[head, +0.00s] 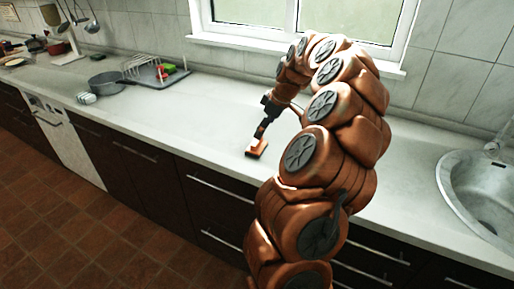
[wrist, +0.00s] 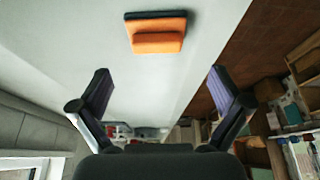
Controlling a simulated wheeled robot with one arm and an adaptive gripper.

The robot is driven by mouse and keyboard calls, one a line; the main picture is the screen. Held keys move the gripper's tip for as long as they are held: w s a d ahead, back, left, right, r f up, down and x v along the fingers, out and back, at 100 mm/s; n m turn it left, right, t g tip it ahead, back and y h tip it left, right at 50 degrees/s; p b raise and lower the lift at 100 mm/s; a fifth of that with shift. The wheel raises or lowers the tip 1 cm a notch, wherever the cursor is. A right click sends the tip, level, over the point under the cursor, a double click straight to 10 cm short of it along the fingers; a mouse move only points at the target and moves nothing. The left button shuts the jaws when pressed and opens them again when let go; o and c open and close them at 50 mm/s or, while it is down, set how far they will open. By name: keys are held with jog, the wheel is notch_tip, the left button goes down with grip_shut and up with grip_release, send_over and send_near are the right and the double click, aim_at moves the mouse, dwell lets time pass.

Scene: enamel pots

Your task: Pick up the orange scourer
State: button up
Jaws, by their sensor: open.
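The orange scourer (head: 256,148) lies on the pale countertop near its front edge, left of my arm in the head view. In the wrist view the orange scourer (wrist: 157,35) shows a raised orange bar on top and a dark layer along its far edge. My gripper (head: 263,132) is just above and beside the scourer in the head view. In the wrist view my gripper (wrist: 160,88) is open with its two fingers wide apart and nothing between them. The scourer is beyond the fingertips there, and I see no contact.
A grey pot (head: 105,83) and a dish rack (head: 150,70) with red and green items stand on the counter (head: 190,118) at left. A round metal sink (head: 478,190) is at right. The counter around the scourer is clear. A window is behind.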

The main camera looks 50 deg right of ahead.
aim_at(257, 141)
jog(key=shift+d+p+x, duration=0.15)
jog(key=shift+p+x, duration=0.5)
jog(key=shift+x, duration=1.25)
jog(key=shift+d+p+x, duration=0.1)
jog(key=shift+p+x, duration=0.55)
jog(key=shift+x, duration=1.3)
jog(key=c, duration=1)
jog(key=shift+r, duration=0.1)
jog(key=shift+w+r+b, duration=0.1)
jog(key=shift+r+b, duration=0.7)
jog(key=shift+r, duration=0.85)
jog(key=s+a+b, duration=0.1)
jog(key=s, duration=0.4)
jog(key=s+a+r+b, duration=0.1)
jog(key=s+a, duration=0.1)
jog(key=s, duration=0.3)
jog(key=s+a+b, duration=0.2)
jog(key=s, duration=0.3)
jog(key=shift+s+a+r, duration=0.1)
jog(key=shift+a+r, duration=0.1)
jog(key=shift+r, duration=0.1)
